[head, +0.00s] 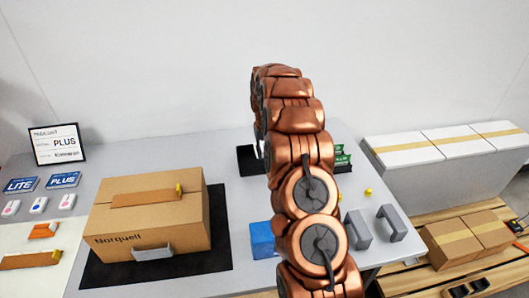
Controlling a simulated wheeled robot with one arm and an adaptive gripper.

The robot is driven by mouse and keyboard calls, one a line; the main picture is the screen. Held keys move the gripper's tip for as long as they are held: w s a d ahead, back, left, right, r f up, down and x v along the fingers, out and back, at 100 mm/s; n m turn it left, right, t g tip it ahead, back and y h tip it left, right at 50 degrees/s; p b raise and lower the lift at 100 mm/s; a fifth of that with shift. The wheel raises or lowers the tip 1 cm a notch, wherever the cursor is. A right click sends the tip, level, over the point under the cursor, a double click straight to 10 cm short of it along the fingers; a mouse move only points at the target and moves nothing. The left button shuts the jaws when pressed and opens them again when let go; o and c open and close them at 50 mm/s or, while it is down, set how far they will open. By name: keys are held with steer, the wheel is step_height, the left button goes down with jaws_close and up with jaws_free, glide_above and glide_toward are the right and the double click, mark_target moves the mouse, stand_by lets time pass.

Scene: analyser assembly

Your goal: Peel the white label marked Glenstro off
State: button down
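I see no white label marked Glenstro in the head view. A closed cardboard box (180,219) marked Norquell stands on a dark mat (218,255) at the left of the table. A brown strip (145,198) with a yellow end lies on its top. A grey handle-shaped part (153,252) is at its front. My copper-coloured arm rises through the middle and hides part of the table behind it. My gripper is hidden behind the arm, so its fingers do not show.
The grey table (150,155) is bare behind the box. A framed sign (57,144) reading PLUS stands at back left. A blue block (262,240) is left of my arm; grey brackets (391,223) are right. White-topped boxes (455,148) stand far right.

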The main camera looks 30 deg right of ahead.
steer(key=c, duration=0.9)
jaws_free()
steer(key=shift+w+r, duration=0.1)
steer(key=shift+r, duration=2.4)
